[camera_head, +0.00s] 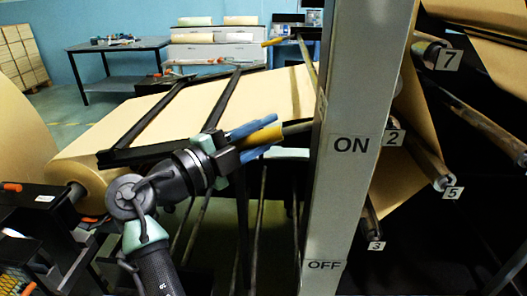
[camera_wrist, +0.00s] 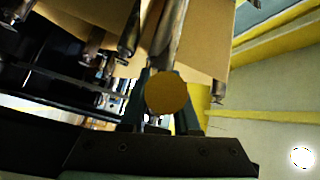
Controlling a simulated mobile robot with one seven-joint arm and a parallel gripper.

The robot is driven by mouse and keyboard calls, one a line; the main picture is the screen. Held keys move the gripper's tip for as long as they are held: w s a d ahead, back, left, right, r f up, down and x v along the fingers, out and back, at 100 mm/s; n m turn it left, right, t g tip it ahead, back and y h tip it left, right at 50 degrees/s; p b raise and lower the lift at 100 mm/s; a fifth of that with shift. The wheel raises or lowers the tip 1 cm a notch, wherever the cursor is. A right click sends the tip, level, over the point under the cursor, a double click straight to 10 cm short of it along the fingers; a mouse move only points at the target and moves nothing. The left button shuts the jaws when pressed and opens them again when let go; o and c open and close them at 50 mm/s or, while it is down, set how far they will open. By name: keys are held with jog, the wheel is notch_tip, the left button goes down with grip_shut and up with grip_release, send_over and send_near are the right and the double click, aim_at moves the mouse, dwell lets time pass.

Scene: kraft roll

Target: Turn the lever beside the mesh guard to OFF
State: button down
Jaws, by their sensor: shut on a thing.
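The lever has a yellow grip (camera_head: 262,137) and a dark rod that runs right to the grey post. My gripper (camera_head: 271,134), with blue fingers, is shut on the yellow grip, one finger above it and one below. The lever lies close to level, near the height of the ON label (camera_head: 351,144). The OFF label (camera_head: 324,265) is lower on the same post. In the wrist view, the round end of the grip (camera_wrist: 167,93) sits between the fingers. The lever's pivot is hidden. I cannot clearly make out the mesh guard.
The grey post (camera_head: 365,90) stands just right of my gripper. Kraft paper (camera_head: 140,122) and dark bars lie behind and left of the arm. Numbered rollers (camera_head: 425,160) are right of the post. Another orange-tipped handle (camera_head: 274,42) is higher up. A table (camera_head: 118,46) stands far back.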

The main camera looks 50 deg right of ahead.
jog(key=s+d+f+n+t+h+b, duration=0.3)
jog(key=f+n+h+b, duration=0.2)
jog(key=b, duration=1.4)
jog(key=n, duration=0.3)
jog(key=shift+s+f+t, duration=0.25)
jog(key=shift+f+t, duration=0.15)
jog(key=shift+n, duration=0.3)
jog(key=shift+r, duration=0.1)
jog(key=c, duration=0.7)
grip_release()
jog(key=shift+o, duration=0.2)
jog(key=shift+a, duration=0.1)
jog(key=v, duration=1.2)
jog(key=shift+a+f+b, duration=0.25)
jog(key=shift+f+b, duration=0.1)
jog(key=shift+b, duration=0.1)
jog(key=shift+s, duration=0.1)
